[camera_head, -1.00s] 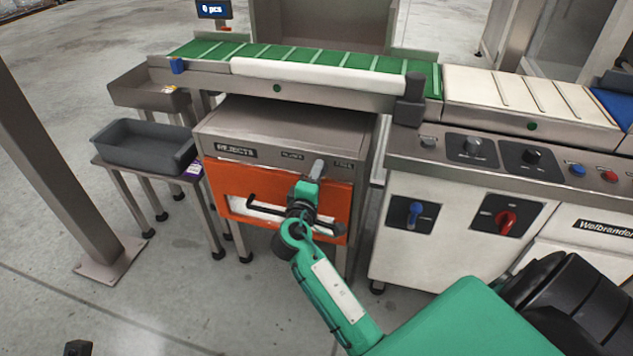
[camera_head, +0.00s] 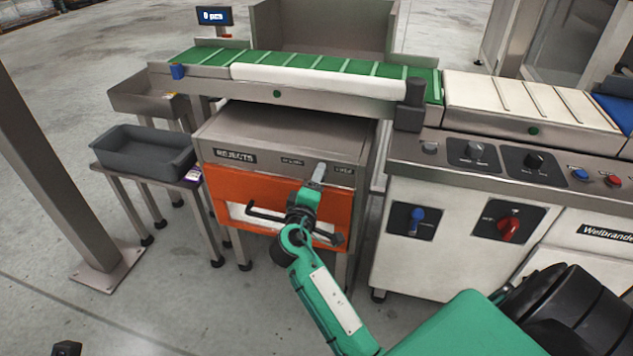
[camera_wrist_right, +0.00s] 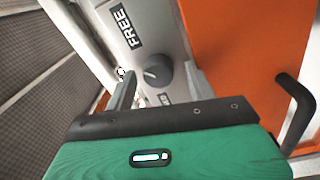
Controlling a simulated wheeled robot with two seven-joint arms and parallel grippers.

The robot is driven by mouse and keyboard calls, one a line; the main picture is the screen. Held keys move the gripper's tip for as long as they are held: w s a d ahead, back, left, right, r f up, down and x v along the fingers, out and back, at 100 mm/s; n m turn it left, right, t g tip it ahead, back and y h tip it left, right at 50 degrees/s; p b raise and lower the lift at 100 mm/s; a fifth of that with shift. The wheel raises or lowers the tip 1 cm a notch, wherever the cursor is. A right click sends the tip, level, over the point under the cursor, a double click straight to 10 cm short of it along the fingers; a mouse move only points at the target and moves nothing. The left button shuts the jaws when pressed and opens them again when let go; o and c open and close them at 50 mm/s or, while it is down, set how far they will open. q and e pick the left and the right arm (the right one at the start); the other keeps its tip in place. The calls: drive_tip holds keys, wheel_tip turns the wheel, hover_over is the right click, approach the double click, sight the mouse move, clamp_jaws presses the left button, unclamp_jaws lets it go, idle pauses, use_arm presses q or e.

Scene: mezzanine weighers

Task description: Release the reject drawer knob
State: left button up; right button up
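The reject drawer knob (camera_wrist_right: 157,71) is a dark grey round knob on the grey panel strip, between the FREE label (camera_wrist_right: 133,37) and a second label. In the right wrist view it stands between my right gripper's (camera_wrist_right: 162,88) two fingers, with gaps on both sides. The fingers are apart, and whether they reach around the knob's depth is hard to tell. In the head view my right gripper (camera_head: 318,172) is in front of the strip and hides the knob. The orange drawer front (camera_head: 225,187) with its black bar handle (camera_head: 262,214) is below.
The REJECTS cabinet (camera_head: 285,127) stands under the green conveyor (camera_head: 300,61). A grey bin (camera_head: 145,152) on a stand is to its left. A control panel (camera_head: 480,165) with knobs and buttons is to its right.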

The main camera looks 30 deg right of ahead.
drive_tip(key=p+v, duration=0.2)
drive_tip(key=v, duration=1.1)
drive_tip(key=shift+s+a, duration=0.25)
drive_tip(key=shift+a, duration=0.1)
drive_tip(key=shift+f, duration=0.1)
